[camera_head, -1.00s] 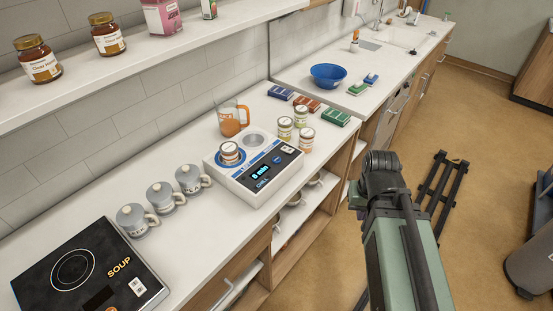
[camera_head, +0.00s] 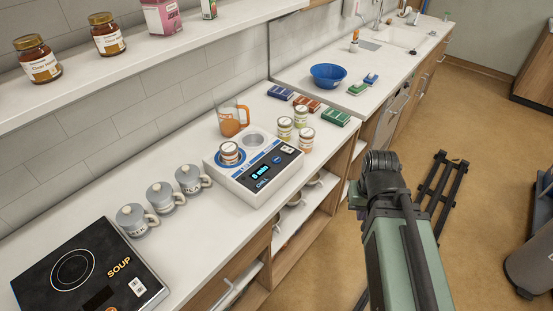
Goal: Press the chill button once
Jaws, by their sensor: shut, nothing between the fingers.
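The chill unit (camera_head: 233,182) is a white box with a dark front panel, standing on the counter in the head view. Its panel has a lit blue display (camera_head: 260,171) whose small text seems to end in "min", and a CHILL label below it. A blue oval button (camera_head: 277,160) sits right of the display; I cannot tell its pressed state. A small labelled jar (camera_head: 229,152) stands in the unit's left round well; the right well (camera_head: 253,139) looks empty. My arm rises at the lower right, apart from the unit. My gripper's fingers do not show.
Several jars (camera_head: 306,140) stand right of the unit, and an orange-filled jug (camera_head: 231,120) behind it. Grey lidded mugs (camera_head: 131,219) and a black SOUP hob (camera_head: 84,272) are to the left. A shelf (camera_head: 150,60) overhangs the back. Boxes (camera_head: 335,116) lie farther right.

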